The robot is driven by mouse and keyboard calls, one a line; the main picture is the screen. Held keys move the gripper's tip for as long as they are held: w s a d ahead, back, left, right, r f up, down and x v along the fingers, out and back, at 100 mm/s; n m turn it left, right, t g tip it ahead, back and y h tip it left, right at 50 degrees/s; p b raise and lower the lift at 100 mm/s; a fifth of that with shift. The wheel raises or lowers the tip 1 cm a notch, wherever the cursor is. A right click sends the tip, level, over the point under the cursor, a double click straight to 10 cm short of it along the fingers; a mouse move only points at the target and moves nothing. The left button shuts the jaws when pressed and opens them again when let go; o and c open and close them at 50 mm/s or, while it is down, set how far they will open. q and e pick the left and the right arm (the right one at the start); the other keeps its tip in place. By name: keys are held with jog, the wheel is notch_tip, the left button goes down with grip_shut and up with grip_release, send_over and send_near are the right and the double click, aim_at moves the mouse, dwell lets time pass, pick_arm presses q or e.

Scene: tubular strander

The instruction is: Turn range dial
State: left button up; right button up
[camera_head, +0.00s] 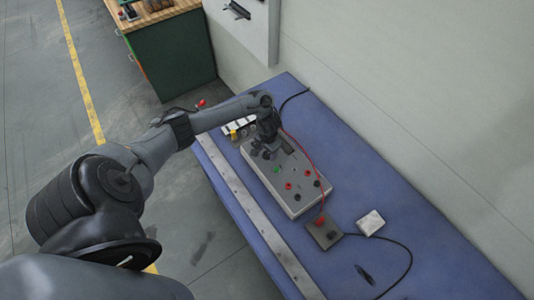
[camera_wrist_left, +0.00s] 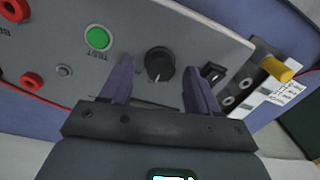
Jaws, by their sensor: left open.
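The range dial, a round black knob (camera_wrist_left: 159,64) with a pale pointer mark, sits on the face of a grey test box (camera_head: 298,206). In the left wrist view the dial lies between the two fingertips of my left gripper (camera_wrist_left: 156,68), with a gap on each side. The gripper is open and holds nothing. In the head view my left gripper (camera_head: 268,148) is over the far end of the box and hides the dial. The panel of the box (camera_wrist_left: 205,35) also carries a green TEST button (camera_wrist_left: 97,38). My right gripper is not in view.
Red sockets (camera_wrist_left: 32,80) and a small black switch (camera_wrist_left: 213,72) flank the dial. A block with a yellow part (camera_wrist_left: 277,69) stands beside the box. A red cable (camera_head: 310,160) runs to a small grey box (camera_head: 323,234) on the blue bench (camera_head: 380,185). A wall stands behind.

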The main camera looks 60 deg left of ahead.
pick_arm(q)
jog(key=shift+f, duration=0.55)
jog(key=c, duration=1)
